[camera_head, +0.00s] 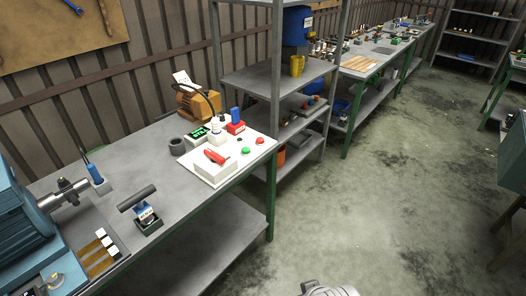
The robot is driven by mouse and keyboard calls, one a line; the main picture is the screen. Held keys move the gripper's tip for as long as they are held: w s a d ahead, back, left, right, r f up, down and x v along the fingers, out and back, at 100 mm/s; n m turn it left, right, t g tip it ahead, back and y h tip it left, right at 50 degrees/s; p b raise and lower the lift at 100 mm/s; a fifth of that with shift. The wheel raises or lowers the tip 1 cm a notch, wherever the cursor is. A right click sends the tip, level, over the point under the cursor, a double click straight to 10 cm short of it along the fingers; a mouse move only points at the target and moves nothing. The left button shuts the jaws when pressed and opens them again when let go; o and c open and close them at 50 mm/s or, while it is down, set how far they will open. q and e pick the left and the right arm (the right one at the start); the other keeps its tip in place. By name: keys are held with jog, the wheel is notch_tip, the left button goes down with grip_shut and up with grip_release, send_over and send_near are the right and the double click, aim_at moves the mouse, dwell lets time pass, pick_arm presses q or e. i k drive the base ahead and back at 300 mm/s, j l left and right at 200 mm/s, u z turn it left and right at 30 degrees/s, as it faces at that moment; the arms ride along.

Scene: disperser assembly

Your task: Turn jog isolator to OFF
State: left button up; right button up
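A red handle (217,157), which looks like the isolator switch, sits on a pale control panel (212,176) at the far right end of the near workbench. The handle lies slanted across the panel; its marked position is too small to read. A green button (245,150) and a red button (260,141) are to its right on the same panel. Neither of my grippers shows in the view. Only a small grey part of my own body shows at the bottom edge.
Behind the panel are a small green display (197,133), a red box (235,128) and an orange motor (198,103). A blue machine (28,235) stands at the bench's left. A metal shelf rack (262,80) adjoins the bench. The concrete floor (390,190) in front is clear.

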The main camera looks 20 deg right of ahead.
aim_at(215, 157)
jog(key=z, duration=0.1)
jog(key=i+l+u, duration=0.1)
jog(key=u, duration=0.25)
jog(key=l+u, duration=0.1)
jog(key=u, duration=0.3)
jog(key=i+l+u, duration=0.15)
jog(key=l, duration=0.2)
jog(key=i+l+u, duration=0.15)
jog(key=l, duration=0.2)
jog(key=i+l+u, duration=0.15)
jog(key=l, duration=0.25)
jog(key=k, duration=0.05)
